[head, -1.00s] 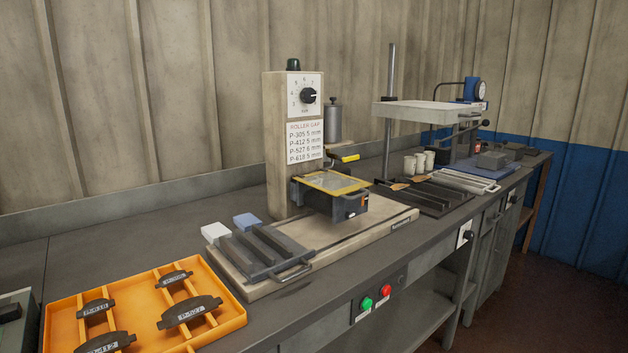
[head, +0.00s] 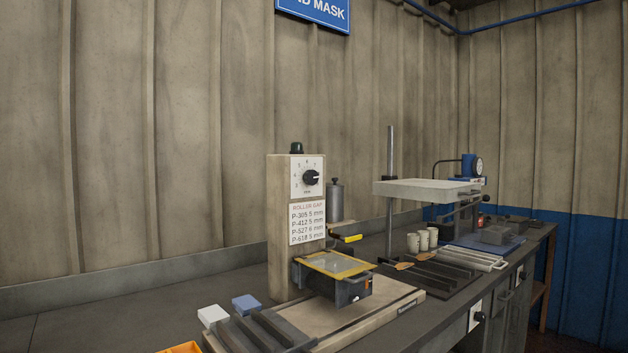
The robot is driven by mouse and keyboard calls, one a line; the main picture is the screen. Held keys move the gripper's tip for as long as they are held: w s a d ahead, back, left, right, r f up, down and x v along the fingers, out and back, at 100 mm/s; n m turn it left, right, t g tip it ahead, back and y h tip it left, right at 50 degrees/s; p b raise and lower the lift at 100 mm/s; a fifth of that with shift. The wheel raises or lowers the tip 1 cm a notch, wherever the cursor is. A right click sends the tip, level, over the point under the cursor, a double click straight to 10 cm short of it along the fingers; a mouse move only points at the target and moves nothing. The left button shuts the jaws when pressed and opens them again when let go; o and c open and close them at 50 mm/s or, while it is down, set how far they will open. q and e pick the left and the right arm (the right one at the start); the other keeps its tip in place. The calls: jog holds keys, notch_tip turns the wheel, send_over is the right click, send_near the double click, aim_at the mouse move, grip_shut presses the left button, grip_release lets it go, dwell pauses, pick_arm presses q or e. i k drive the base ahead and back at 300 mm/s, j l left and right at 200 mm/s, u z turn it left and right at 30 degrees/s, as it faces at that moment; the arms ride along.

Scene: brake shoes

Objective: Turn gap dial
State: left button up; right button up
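The gap dial (head: 311,178) is a round black knob on a white scale plate, high on the front of a beige upright column (head: 281,220). Its scale numbers are too small to read surely. Below it a card (head: 308,223) headed "ROLLER GAP" lists P-305 5 mm, P-412 5 mm, P-527 6 mm and P-618, whose value reads about 5 mm. A dark roller box (head: 341,285) with a yellow-framed clear cover sits below the card. Neither of my grippers is in view, and nothing touches the dial.
A grey block (head: 212,315) and a blue block (head: 246,304) lie left of the dark rack (head: 262,333). A press with a pale plate (head: 425,189), cups (head: 423,240) and trays stand to the right.

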aim_at(311, 177)
jog(key=i+l+u, duration=0.1)
jog(key=i+l, duration=0.3)
jog(key=l, duration=0.2)
jog(key=i+l+u, duration=0.15)
jog(key=l, duration=0.15)
jog(key=i+l+u, duration=0.1)
jog(key=l, duration=0.25)
jog(key=i+l, duration=0.25)
jog(key=i+l+u, duration=0.15)
jog(key=l, duration=0.25)
jog(key=i+l+u, duration=0.1)
jog(key=l, duration=0.25)
